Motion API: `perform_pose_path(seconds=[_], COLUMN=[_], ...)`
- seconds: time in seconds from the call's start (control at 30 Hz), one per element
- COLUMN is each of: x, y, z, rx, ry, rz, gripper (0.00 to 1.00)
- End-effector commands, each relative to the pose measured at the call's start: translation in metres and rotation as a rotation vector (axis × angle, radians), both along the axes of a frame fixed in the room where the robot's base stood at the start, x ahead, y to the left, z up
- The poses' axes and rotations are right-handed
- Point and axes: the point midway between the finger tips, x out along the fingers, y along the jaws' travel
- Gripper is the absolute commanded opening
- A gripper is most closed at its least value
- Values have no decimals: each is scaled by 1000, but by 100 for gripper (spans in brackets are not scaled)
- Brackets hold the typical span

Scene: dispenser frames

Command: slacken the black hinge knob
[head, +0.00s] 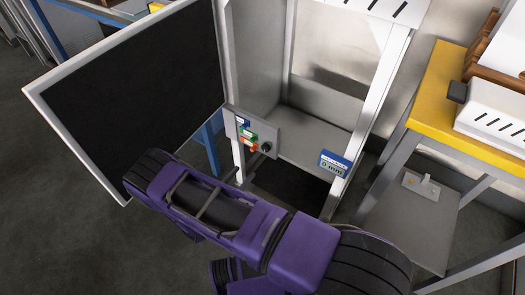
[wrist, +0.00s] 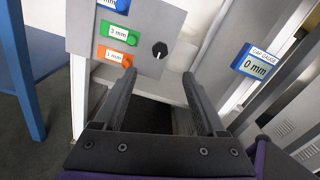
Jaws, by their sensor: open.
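A black knob (head: 266,147) with a pale pointer line sits on a small grey panel (head: 267,131) at the dispenser frame. In the wrist view the knob (wrist: 159,49) is right of the green and orange labels, with its line upright. My gripper (wrist: 159,82) is open and empty. Its two fingers point toward the panel, with their tips below the knob in the picture and apart from it. In the head view my purple arm hides most of the gripper.
The panel carries a blue label (wrist: 115,32), a green "3 mm" label (wrist: 118,34) and an orange "1 mm" label (wrist: 114,56). A blue gap gauge (head: 334,163) reads 0 mm. A black door (head: 140,80) stands open at left; a yellow table (head: 435,100) stands at right.

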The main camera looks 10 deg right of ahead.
Motion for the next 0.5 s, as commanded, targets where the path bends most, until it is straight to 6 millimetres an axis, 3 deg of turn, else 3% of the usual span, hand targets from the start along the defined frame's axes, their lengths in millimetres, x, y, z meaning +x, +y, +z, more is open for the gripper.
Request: perform_pose_path(seconds=[0.2, 0.5], x=[35, 76], y=[-37, -77], z=[0, 0], rx=[-1, 0], ry=[-1, 0], rz=[-6, -4], gripper=[74, 74])
